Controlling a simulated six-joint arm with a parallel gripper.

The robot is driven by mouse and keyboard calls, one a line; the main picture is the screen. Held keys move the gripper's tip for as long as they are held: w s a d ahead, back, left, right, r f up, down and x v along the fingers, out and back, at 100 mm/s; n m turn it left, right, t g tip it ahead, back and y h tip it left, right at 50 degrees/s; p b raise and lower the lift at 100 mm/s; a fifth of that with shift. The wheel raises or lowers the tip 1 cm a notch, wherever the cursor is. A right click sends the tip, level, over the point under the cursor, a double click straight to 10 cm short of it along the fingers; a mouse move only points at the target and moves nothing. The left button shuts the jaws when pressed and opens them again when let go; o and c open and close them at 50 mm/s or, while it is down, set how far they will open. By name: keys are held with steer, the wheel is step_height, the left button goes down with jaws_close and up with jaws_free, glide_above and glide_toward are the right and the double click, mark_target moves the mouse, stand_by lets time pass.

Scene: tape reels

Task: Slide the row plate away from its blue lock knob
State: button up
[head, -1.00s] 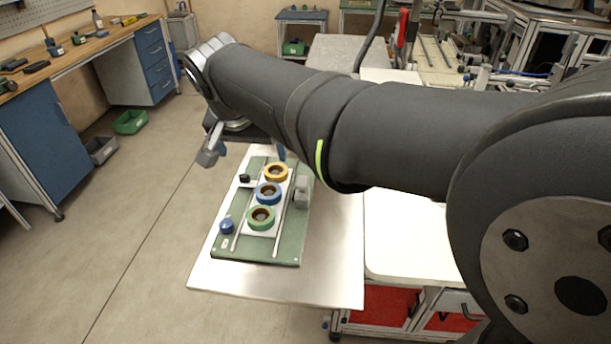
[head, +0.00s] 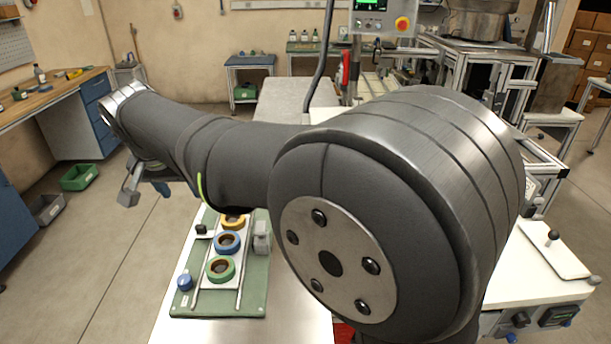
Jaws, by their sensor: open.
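The row plate (head: 211,283) is a pale strip on a green board, between two metal rails. It carries a yellow reel (head: 234,222), a blue reel (head: 227,242) and a green reel (head: 220,269) in a row. The blue lock knob (head: 185,283) stands at the board's near left, left of the plate's near end. My gripper (head: 143,191) is open and empty, out to the left of the board's far end and apart from plate and knob. My arm hides the far end of the board, and part of the gripper is hard to make out.
The green board (head: 250,299) lies on a pale metal table (head: 300,300). A small black knob (head: 201,231) stands at its left and a grey block (head: 262,238) at its right. A workbench (head: 60,90) and a green bin (head: 80,177) are at the left.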

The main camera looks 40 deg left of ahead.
steer(key=a+f, duration=0.1)
steer(key=a, duration=0.1)
glide_toward(199, 226)
steer(key=x, duration=0.9)
steer(key=shift+w+a+f, duration=0.1)
